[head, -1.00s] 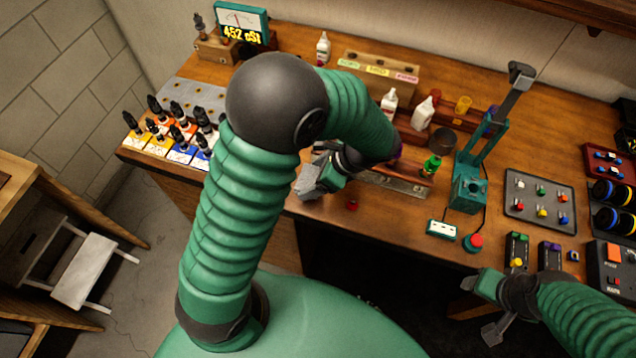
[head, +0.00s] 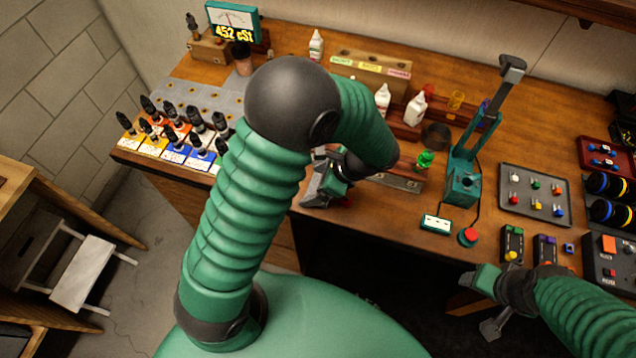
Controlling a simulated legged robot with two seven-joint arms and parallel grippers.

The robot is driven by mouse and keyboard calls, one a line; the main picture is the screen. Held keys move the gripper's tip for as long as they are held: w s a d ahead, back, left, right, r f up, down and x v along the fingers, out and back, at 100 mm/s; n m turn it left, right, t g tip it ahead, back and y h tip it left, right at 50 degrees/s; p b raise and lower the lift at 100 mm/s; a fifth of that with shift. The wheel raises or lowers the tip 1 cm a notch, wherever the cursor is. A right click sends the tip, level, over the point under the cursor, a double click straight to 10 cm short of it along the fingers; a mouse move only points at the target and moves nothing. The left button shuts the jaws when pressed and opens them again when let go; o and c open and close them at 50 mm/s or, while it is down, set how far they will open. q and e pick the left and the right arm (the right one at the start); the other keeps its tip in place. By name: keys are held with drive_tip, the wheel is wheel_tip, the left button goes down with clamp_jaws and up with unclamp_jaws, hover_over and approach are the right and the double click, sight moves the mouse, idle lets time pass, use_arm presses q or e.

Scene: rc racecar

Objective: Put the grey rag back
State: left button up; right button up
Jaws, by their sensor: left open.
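I cannot make out the grey rag in the head view; my left arm hides part of the bench. My left gripper (head: 326,190) is open at the front edge of the wooden bench (head: 400,212), with its jaws pointing down and to the left. I see nothing clearly held in it.
Several dark-topped bottles (head: 172,135) stand on coloured cards at the left.

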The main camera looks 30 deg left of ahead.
use_arm(q)
drive_tip(key=shift+s+d+f, duration=0.1)
drive_tip(key=shift+d+f, duration=0.05)
drive_tip(key=shift+d, duration=0.05)
drive_tip(key=shift+a, duration=0.1)
drive_tip(key=shift+r, duration=0.45)
drive_tip(key=v, duration=1.1)
drive_tip(key=s+f+n+h, duration=0.1)
drive_tip(key=n, duration=0.1)
drive_tip(key=s+f+n+h, duration=0.1)
drive_tip(key=n, duration=0.1)
drive_tip(key=s+f+n+h, duration=0.1)
drive_tip(key=n, duration=0.1)
drive_tip(key=shift+s+a+f+n+t+h+p, duration=0.1)
drive_tip(key=shift+s+a+n+t+h+p, duration=0.05)
drive_tip(key=shift+s+n+t+h+p, duration=0.2)
drive_tip(key=n+t, duration=0.1)
drive_tip(key=n, duration=0.1)
drive_tip(key=s+a+n+h, duration=0.1)
drive_tip(key=n, duration=0.2)
drive_tip(key=s+f+n+t+h, duration=0.1)
drive_tip(key=n, duration=0.1)
drive_tip(key=shift+s+a+f+t+h, duration=0.1)
drive_tip(key=shift+s+a+t+h, duration=0.15)
drive_tip(key=shift+a+t, duration=0.1)
drive_tip(key=shift+s+a+n+t, duration=0.2)
drive_tip(key=shift+a+n+t, duration=0.2)
drive_tip(key=shift+n, duration=0.65)
drive_tip(key=shift+w+d, duration=0.35)
drive_tip(key=shift+d, duration=0.15)
